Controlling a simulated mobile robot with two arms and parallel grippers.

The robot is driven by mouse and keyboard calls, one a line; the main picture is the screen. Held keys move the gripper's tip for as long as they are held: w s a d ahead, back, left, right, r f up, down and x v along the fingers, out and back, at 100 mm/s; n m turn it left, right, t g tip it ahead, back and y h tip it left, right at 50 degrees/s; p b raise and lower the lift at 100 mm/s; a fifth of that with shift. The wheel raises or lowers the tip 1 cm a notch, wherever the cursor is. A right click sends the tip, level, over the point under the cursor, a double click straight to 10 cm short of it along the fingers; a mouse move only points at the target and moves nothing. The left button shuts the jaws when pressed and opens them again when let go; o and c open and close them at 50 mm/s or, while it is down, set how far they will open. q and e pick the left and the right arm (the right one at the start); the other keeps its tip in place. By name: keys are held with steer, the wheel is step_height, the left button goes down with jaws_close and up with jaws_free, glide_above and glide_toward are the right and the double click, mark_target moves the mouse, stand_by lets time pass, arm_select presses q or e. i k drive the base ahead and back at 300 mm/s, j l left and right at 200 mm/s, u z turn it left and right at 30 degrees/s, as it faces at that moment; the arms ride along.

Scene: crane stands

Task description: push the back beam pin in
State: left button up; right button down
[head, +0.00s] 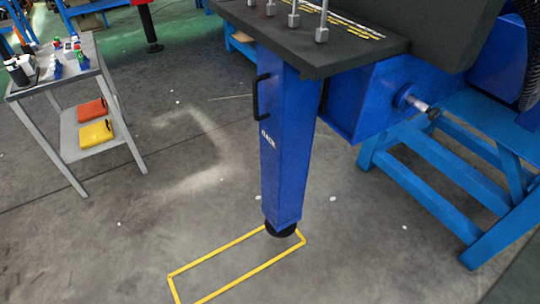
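A blue crane stand leg (285,150) stands upright in the middle of the head view, with a black handle (261,97) on its side and small white lettering that is too small to read surely. A blue beam (365,98) runs right from the leg under a dark deck. A silver pin (417,103) with a dark end sticks out of a round blue collar (402,97) on the beam's face. I cannot tell how deep it sits. Neither of my grippers is in view, and nothing touches the pin.
The dark deck (310,48) overhangs the leg and carries several metal bolts. A blue trestle (440,190) stands right of the leg. A grey cart (88,142) with red and yellow cases is at left. Yellow floor tape (215,258) lies by the leg's black foot; open floor lies between.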

mark_target(433, 113)
steer(key=z, duration=1.35)
